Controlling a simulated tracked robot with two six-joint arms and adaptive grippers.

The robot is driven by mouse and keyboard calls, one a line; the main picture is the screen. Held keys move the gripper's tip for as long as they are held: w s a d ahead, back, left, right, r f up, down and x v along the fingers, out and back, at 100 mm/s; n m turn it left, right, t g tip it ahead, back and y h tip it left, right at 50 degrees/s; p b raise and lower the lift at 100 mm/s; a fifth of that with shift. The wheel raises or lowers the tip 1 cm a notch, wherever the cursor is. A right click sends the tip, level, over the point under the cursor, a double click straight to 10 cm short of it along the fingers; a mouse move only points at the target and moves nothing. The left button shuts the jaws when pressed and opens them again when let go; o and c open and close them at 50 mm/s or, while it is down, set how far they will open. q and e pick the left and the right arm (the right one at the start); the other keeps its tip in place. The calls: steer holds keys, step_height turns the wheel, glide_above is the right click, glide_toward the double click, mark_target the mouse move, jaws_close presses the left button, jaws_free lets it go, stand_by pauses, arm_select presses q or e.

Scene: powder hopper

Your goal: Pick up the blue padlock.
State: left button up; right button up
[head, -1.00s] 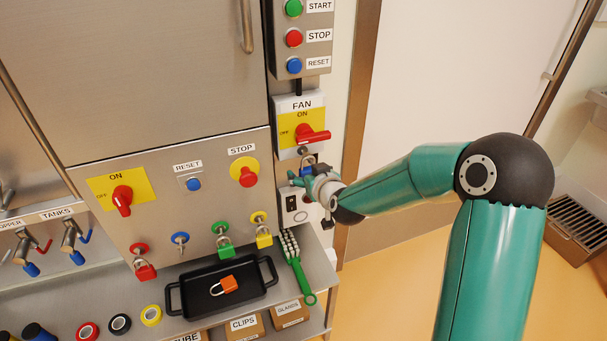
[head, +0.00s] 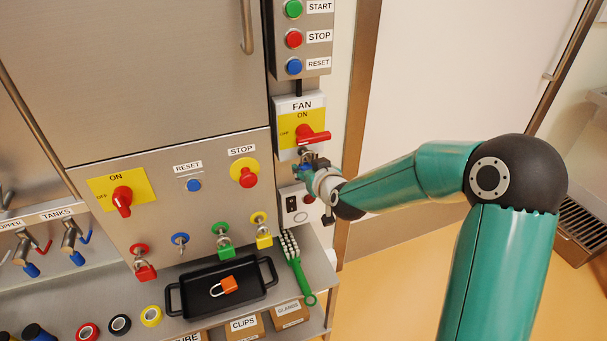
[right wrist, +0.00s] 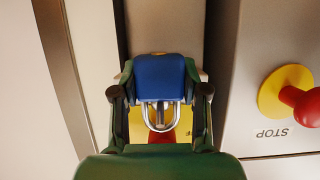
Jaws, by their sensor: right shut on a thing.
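The blue padlock (right wrist: 160,77) shows in the right wrist view, with its metal shackle (right wrist: 160,125) running down in the picture towards a yellow and red area. My right gripper (head: 311,166) is shut on the padlock's body, one finger on each side. In the head view this is just below the FAN switch (head: 303,137), and the gripper covers most of the padlock. I cannot tell clearly whether the shackle is still through the metal piece under the switch. My left gripper is not in view.
A grey box (head: 296,205) is mounted just below my right gripper. The red STOP button (head: 248,178) is on the panel to the left. Green (head: 226,252), yellow (head: 264,240) and red (head: 146,272) padlocks hang there. A black tray (head: 190,307) holds an orange padlock (head: 229,285).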

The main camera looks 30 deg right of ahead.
steer(key=s+a+b, duration=0.2)
steer(key=s+b, duration=0.2)
steer(key=s, duration=0.4)
steer(key=s+a+r+b, duration=0.1)
steer(key=s+b, duration=0.3)
steer(key=s, duration=0.5)
steer(key=shift+s+a, duration=0.25)
steer(key=shift+a, duration=0.3)
steer(key=shift+r, duration=0.1)
steer(key=s+a+b, duration=0.1)
steer(key=s+b, duration=0.4)
steer(key=s, duration=0.2)
steer(key=shift+s+a, duration=0.15)
steer(key=shift+a, duration=0.25)
